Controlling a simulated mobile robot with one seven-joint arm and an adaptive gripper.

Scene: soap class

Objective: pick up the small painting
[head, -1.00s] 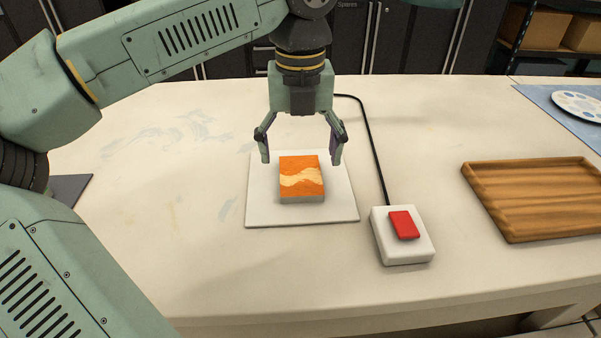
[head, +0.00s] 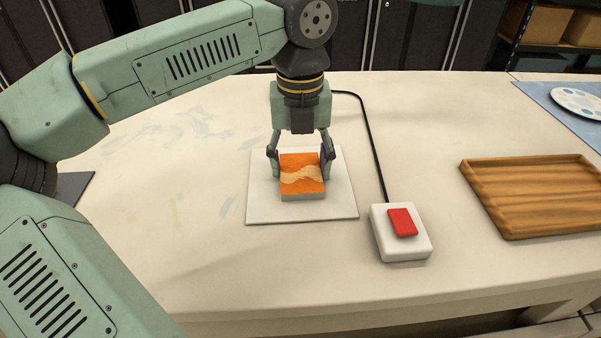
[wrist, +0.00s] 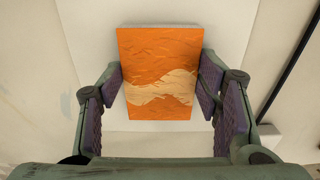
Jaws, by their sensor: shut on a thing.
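The small painting (head: 302,174) is a thick orange block with a wavy cream band, lying on a flat white board (head: 262,206) in the head view. My gripper (head: 301,168) points down over it, with one finger on its left side and one on its right. In the wrist view the painting (wrist: 158,73) sits between the two purple-padded fingers (wrist: 160,92), which press against its sides. The gripper is shut on it. The painting looks to be at board level; I see no clear gap beneath it.
A white box with a red button (head: 402,222) stands right of the board, its black cable (head: 371,130) running back. A wooden tray (head: 535,195) lies farther right. A palette (head: 580,103) rests on a blue mat at the back right. The table left of the board is mostly clear.

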